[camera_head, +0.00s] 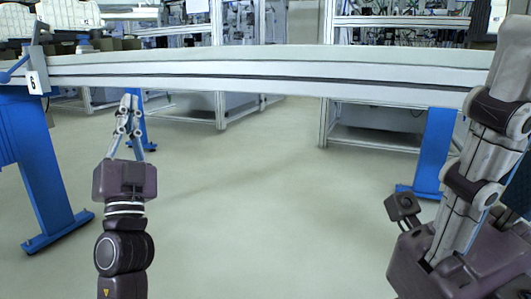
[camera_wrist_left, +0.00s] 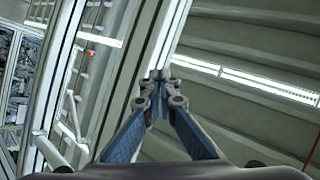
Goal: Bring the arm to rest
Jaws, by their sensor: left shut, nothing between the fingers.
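My left gripper (camera_head: 129,103) stands up from the bottom left of the head view, fingers pointing away over the open floor. Its fingers are shut, tips together, with nothing between them. In the left wrist view the same closed fingertips (camera_wrist_left: 160,76) meet at the middle, and their blue inner sides show. At the right edge of the head view, what looks like my right gripper (camera_head: 478,180) is large and close. Its tips are cut off or hidden, so I cannot tell its opening.
A long pale rail (camera_head: 270,70) on blue legs (camera_head: 40,170) crosses the head view beyond the left gripper. Metal-framed stations stand behind it. The green-grey floor (camera_head: 270,190) between the arms is clear. A bright light strip (camera_wrist_left: 270,85) shows in the wrist view.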

